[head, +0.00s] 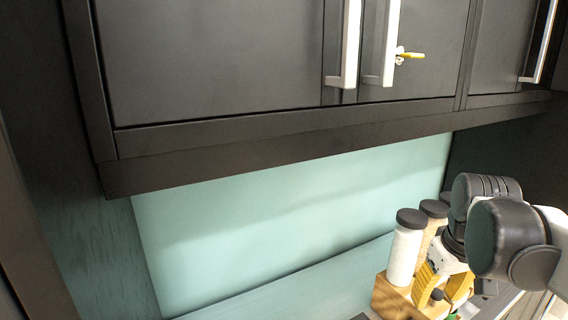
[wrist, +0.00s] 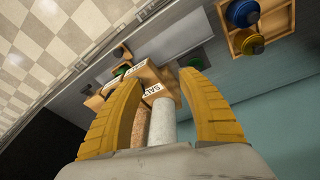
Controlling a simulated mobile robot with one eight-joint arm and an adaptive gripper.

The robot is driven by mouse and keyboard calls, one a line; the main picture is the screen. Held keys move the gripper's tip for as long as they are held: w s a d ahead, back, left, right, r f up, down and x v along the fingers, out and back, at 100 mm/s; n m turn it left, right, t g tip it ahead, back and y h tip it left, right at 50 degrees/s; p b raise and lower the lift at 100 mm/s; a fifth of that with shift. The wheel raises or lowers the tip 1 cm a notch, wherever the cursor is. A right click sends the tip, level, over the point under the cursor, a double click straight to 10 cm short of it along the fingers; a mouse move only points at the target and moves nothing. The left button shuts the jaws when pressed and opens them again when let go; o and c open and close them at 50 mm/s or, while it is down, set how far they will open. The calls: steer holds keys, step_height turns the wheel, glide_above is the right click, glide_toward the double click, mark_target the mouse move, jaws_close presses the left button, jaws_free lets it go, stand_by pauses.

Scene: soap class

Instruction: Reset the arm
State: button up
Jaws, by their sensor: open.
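My gripper (wrist: 162,77) shows in the wrist view as two yellow curved fingers spread apart, with nothing clasped between them. In the head view its yellow fingers (head: 458,285) show at the lower right, beside the jars and partly hidden by my arm. A white jar with a dark lid (head: 405,248) stands in a wooden rack (head: 388,298), with a tan jar (head: 432,228) beside it. In the wrist view the white jar (wrist: 161,122) and tan jar (wrist: 140,127) appear between the fingers; contact cannot be told.
Dark cabinets (head: 215,65) with pale handles hang above the counter (head: 300,290); a yellow key-like piece (head: 410,55) sticks out near one handle. In the wrist view, a wooden tray (wrist: 277,22) with round-ended items is at upper right. The counter left of the rack looks clear.

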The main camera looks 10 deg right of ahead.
steer(key=s+a+f+t+b, duration=0.1)
steer(key=s+a+f+t, duration=0.1)
steer(key=a, duration=0.5)
steer(key=s+a+f+t+y+b, duration=0.1)
steer(key=s+a+f+t, duration=0.1)
steer(key=a+f, duration=0.3)
steer(key=a, duration=0.3)
steer(key=shift+s+a+t, duration=0.2)
steer(key=shift+s+t, duration=0.1)
steer(key=shift+s, duration=0.1)
steer(key=shift+d, duration=0.1)
stand_by(0.7)
